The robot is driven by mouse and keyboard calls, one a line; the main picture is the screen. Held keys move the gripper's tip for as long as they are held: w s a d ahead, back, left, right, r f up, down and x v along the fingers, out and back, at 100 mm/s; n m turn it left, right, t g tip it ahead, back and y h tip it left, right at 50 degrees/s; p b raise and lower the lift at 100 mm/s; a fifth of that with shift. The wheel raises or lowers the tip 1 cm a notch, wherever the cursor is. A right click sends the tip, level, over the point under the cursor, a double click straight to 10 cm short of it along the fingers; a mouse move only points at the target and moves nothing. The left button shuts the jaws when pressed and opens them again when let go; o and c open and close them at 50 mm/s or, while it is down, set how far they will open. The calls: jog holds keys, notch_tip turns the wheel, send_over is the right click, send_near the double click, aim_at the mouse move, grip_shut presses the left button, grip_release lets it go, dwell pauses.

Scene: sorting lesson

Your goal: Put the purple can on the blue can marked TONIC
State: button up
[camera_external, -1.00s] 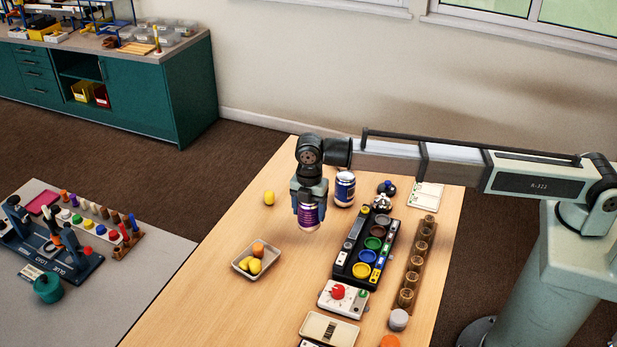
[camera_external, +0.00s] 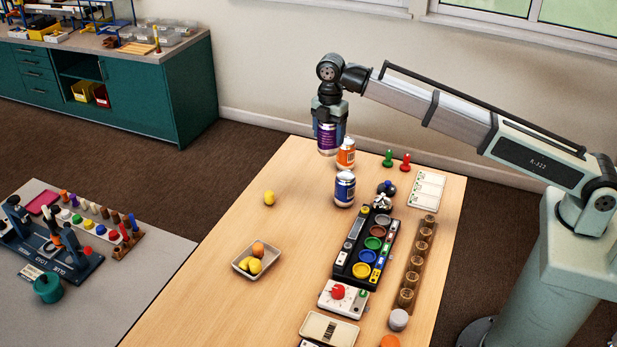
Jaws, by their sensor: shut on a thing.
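The purple can (camera_external: 327,139) is upright in my gripper (camera_external: 328,128), whose fingers are shut on its sides. It is in the air, above and to the left of the other cans in the picture. The blue can (camera_external: 344,189) stands upright on the wooden table; its label is too small to read. An orange can (camera_external: 346,153) stands just behind the blue can, and the purple can partly overlaps its left edge in the picture. The top of the blue can shows clear.
Right of the cans are dark and silver knobs (camera_external: 384,196), green (camera_external: 388,158) and red (camera_external: 405,161) pawns and white cards (camera_external: 428,188). A black tray (camera_external: 343,268) of coloured discs lies in front.

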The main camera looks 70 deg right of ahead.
aim_at(346, 175)
jog(key=shift+s+d+r, duration=0.75)
jog(key=shift+s+d, duration=0.05)
jog(key=shift+d, duration=0.15)
jog(key=shift+s+d+r+n, duration=0.1)
jog(key=shift+s+r+n, duration=0.05)
jog(key=shift+s+n, duration=1.7)
jog(key=shift+f, duration=4.95)
jog(key=shift+f, duration=0.15)
jog(key=o, duration=1.1)
notch_tip(346, 175, up, 12)
jog(key=shift+r, duration=0.15)
